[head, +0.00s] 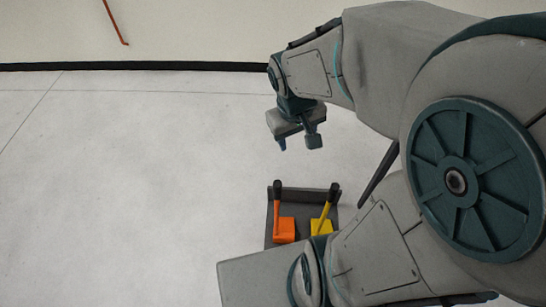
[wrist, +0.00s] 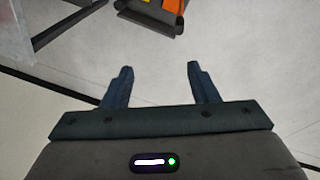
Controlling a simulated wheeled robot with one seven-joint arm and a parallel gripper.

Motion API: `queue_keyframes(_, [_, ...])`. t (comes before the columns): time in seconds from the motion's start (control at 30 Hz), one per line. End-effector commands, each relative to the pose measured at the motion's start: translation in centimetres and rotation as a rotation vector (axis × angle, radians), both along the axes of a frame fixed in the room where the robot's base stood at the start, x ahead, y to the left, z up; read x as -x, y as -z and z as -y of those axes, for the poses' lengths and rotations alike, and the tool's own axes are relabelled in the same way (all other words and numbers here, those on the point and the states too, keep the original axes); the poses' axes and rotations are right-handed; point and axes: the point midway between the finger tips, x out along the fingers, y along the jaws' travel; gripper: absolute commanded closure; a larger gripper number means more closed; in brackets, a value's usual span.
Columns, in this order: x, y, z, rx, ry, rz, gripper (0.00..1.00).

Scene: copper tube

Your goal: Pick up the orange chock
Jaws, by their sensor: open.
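The orange chock (head: 284,230) has an orange block and an orange handle with a black grip. It lies on a dark grey tray (head: 269,240) in the lower middle of the head view. In the wrist view an orange part (wrist: 174,5) shows at the top edge, mostly cut off. My gripper (head: 297,145) is open and empty, raised in the air beyond the tray in the head view. Its two fingers (wrist: 157,85) point toward the tray in the wrist view, with bare floor between them. The fingers are apart from the chock.
A yellow chock (head: 322,226) with a black grip lies to the right of the orange one on the tray. My arm hides the tray's lower right part. A copper-coloured tube (head: 115,22) is on the back wall. The floor (head: 130,180) at left is clear.

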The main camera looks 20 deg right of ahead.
Motion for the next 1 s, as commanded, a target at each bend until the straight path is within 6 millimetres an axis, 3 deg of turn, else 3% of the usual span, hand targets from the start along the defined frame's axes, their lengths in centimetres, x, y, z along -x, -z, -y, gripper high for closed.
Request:
queue_keyframes(0.03, [-0.9, 2.8, 0.3, 0.012, -0.021, -0.030, 0.46])
queue_keyframes(0.3, [-5.1, 13.7, 0.4, 0.008, -0.179, -0.130, 0.46])
queue_keyframes(0.5, [-6.9, 20.3, -0.6, -0.053, -0.281, -0.164, 0.46])
queue_keyframes(0.87, [-7.7, 25.4, -1.7, -0.105, -0.339, -0.172, 0.46])
queue_keyframes(1.0, [-7.6, 28.4, -1.7, -0.105, -0.341, -0.174, 0.46])
